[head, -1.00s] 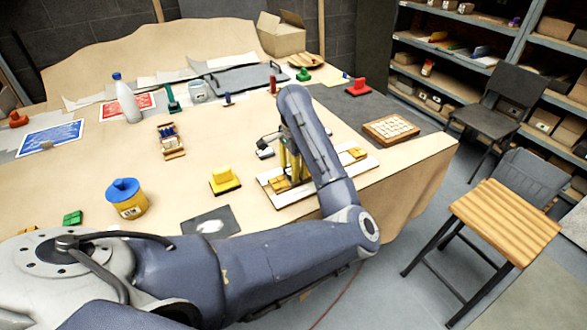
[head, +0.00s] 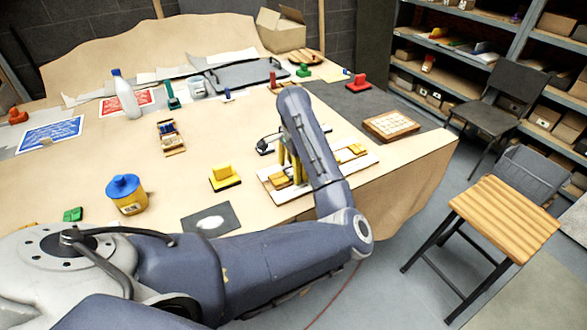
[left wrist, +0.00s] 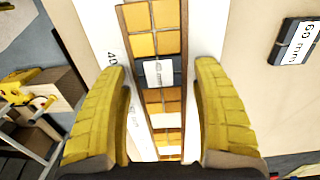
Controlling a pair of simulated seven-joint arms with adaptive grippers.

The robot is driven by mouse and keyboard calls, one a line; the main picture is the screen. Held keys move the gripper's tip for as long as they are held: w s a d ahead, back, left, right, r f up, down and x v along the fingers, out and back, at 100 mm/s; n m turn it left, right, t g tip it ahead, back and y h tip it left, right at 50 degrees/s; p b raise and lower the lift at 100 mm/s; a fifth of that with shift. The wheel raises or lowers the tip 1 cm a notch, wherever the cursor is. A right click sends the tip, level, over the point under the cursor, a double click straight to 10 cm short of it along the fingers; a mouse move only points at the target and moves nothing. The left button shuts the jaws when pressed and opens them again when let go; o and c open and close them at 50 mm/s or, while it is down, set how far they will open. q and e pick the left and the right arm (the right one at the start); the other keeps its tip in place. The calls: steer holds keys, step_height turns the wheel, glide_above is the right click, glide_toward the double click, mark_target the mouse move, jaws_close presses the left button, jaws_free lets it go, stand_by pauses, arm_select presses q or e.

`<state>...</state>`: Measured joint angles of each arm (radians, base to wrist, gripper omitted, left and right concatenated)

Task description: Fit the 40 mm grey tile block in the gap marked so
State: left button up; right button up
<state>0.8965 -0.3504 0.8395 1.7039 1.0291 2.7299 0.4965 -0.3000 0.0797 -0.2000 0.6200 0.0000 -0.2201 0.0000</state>
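The grey tile block (left wrist: 158,74), its label reading about 40 mm, sits in the wood-edged channel of the white panel (left wrist: 98,22), between yellow tiles (left wrist: 140,44). In the left wrist view my left gripper (left wrist: 162,68) is open, its yellow fingers on either side of the channel and visibly apart from the block. I cannot tell whether the block is fully seated. In the head view the left gripper (head: 291,170) is over the white panel (head: 290,196), and the forearm hides part of it. My right gripper is out of view.
A dark block labelled 60 mm (left wrist: 296,43) lies beside the panel. A yellow stamp-like piece (head: 224,177), a dark plate (head: 211,219), a blue-lidded yellow jar (head: 126,194) and a wooden tile tray (head: 391,125) stand around. Bare tabletop lies behind the jar.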

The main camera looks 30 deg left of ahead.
arm_select(q)
step_height(320, 180, up, 12)
stand_by(1.0)
